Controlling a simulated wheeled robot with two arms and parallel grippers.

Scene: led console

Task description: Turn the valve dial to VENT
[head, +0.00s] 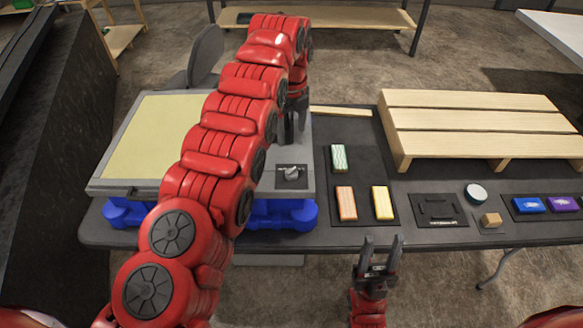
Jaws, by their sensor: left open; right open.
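The valve dial (291,172) is a small grey knob on a dark square plate, at the right front of the grey console (140,186). Its markings are too small to read, so I cannot tell which setting it points at. My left gripper (293,138) points down over the right part of the console, just behind the dial in the picture. It is open and appears apart from the dial; my red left arm hides part of the console. My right gripper (383,240) is open and empty in front of the table's front edge.
The console has a pale yellow panel (160,135) and stands on blue supports (125,212). Right of it lie a green block (338,158), an orange block (346,203) and a yellow block (382,202) on a dark mat. A wooden pallet (470,120) stands at the back right.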

